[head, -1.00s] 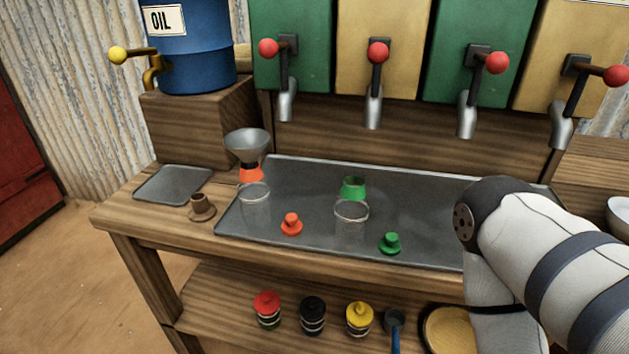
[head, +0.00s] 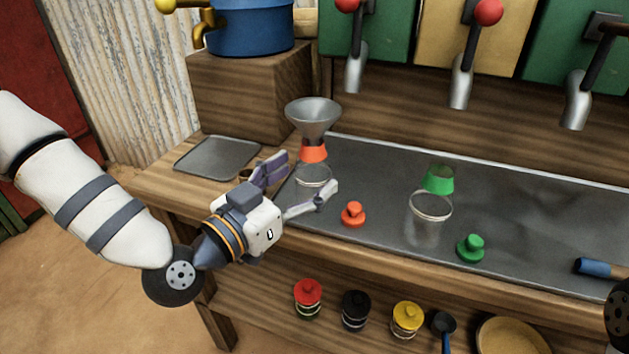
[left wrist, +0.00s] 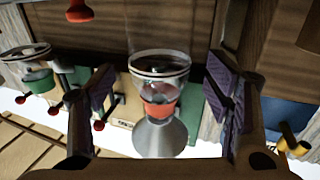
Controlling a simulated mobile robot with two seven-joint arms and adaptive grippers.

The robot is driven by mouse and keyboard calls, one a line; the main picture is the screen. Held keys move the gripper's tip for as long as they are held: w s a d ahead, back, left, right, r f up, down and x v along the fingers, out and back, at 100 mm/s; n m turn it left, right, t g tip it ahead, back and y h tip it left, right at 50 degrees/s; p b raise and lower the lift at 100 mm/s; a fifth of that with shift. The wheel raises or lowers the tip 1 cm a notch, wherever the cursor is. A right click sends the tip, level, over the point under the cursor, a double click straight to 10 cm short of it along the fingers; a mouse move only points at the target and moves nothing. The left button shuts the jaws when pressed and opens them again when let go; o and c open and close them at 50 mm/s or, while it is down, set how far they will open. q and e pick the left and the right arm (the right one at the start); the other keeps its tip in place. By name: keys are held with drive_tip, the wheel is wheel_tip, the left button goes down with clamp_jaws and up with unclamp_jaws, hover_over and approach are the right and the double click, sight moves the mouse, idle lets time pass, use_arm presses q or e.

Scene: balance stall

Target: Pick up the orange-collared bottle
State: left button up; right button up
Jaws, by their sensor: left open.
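The clear bottle with the orange collar (head: 313,152) stands upright at the left end of the metal tray, with a grey funnel (head: 313,115) on top. My left gripper (head: 298,184) is open at the bottle's near left side, and one finger partly hides its lower body. In the left wrist view the scene is upside down: the orange collar (left wrist: 160,108) and funnel (left wrist: 158,138) appear between the spread fingers (left wrist: 158,100). I cannot tell whether a finger touches the glass. My right gripper is not in view.
The green-collared bottle (head: 438,180) stands to the right on the tray (head: 540,215). An orange stopper (head: 353,214) and a green stopper (head: 471,248) are in front. A small tray (head: 215,157) lies left. Lidded jars (head: 355,310) stand on the lower shelf. Lever taps hang behind.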

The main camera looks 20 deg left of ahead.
sight(301, 179)
use_arm(q)
drive_tip(key=x, duration=0.3)
drive_tip(key=shift+w, duration=0.1)
drive_tip(key=c, duration=1.3)
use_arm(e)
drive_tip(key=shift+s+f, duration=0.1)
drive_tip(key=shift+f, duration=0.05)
